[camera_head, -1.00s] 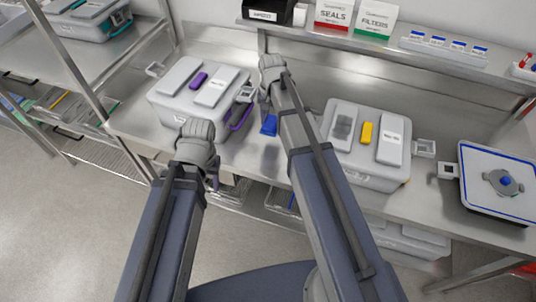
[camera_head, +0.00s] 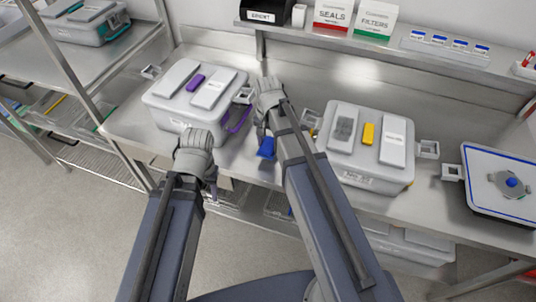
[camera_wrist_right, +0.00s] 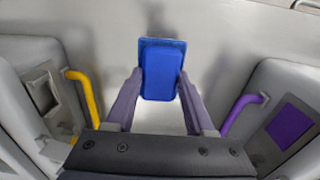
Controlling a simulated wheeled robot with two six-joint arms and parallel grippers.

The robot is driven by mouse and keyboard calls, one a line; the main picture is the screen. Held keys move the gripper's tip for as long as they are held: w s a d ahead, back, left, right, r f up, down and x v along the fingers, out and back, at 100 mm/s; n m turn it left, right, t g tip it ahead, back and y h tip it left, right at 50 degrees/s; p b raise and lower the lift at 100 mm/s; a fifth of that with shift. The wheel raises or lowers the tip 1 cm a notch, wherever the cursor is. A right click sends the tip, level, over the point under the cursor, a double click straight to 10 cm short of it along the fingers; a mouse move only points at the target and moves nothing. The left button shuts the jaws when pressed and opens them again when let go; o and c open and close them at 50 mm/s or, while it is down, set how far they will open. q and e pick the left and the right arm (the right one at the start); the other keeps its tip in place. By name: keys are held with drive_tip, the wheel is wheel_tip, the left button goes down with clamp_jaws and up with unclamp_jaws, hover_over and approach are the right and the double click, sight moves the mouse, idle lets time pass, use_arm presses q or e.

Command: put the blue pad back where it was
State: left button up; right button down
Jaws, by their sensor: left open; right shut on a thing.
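The blue pad (camera_head: 266,148) is held between the fingers of my right gripper (camera_head: 263,136), over the bench between two grey cases. In the right wrist view the blue pad (camera_wrist_right: 162,72) sits between the two fingertips (camera_wrist_right: 160,88), with bare metal behind it. I cannot tell how high it is above the bench. My left gripper (camera_head: 212,180) is open near the front edge of the bench, in front of the left case; its fingers are mostly hidden by its wrist.
The left grey case (camera_head: 165,100) has a purple pad (camera_head: 195,82) and a purple handle. The right grey case (camera_head: 375,172) has a yellow pad (camera_head: 368,133). A blue-rimmed tray (camera_head: 490,204) with a blue-centred knob lies far right. A shelf (camera_head: 350,38) runs behind.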

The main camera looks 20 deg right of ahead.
sight(268, 143)
drive_tip(key=shift+f+b, duration=1.75)
drive_tip(key=shift+f, duration=0.15)
drive_tip(key=shift+f, duration=0.1)
drive_tip(key=shift+c, duration=1.3)
unclamp_jaws()
